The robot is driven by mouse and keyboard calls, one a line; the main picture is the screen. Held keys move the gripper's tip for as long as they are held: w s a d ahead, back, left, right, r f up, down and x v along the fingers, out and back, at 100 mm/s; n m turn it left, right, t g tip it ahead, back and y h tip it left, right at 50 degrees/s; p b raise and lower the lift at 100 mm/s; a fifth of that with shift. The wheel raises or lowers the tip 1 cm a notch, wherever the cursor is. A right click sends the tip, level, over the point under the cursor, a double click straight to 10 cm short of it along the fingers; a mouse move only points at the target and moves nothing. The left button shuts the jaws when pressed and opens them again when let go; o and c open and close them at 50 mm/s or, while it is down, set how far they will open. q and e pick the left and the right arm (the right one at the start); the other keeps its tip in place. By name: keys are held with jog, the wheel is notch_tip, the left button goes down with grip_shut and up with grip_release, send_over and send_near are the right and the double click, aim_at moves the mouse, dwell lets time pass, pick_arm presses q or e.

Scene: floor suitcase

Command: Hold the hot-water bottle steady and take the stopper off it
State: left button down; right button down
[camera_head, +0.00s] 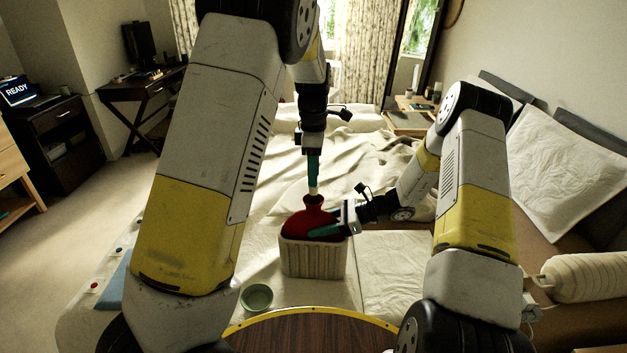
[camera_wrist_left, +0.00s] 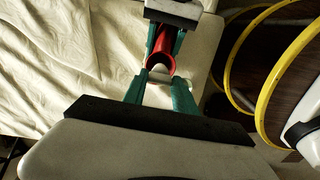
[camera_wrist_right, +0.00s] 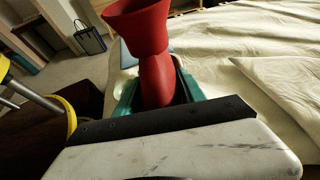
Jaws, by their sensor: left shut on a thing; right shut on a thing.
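The red hot-water bottle (camera_head: 308,222) stands upright in a ribbed white basket (camera_head: 313,262). My right gripper (camera_head: 326,230) comes in from the right and is shut on the bottle; its teal fingers clasp the red neck (camera_wrist_right: 157,80) in the right wrist view. The flared mouth (camera_wrist_right: 138,25) shows there with no stopper visible in it. My left gripper (camera_head: 313,178) points down above the mouth, shut on a small pale stopper (camera_head: 313,190). In the left wrist view the left fingertips (camera_wrist_left: 158,82) are close to the red mouth (camera_wrist_left: 160,64); the stopper is mostly hard to make out.
A green bowl (camera_head: 257,297) lies left of the basket. The bed (camera_head: 270,185) has rumpled covers, with a pale pillow (camera_head: 566,152) at the right. Open carpet (camera_head: 85,215) lies at the left.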

jog(key=c, duration=0.6)
grip_release()
jog(key=v, duration=1.2)
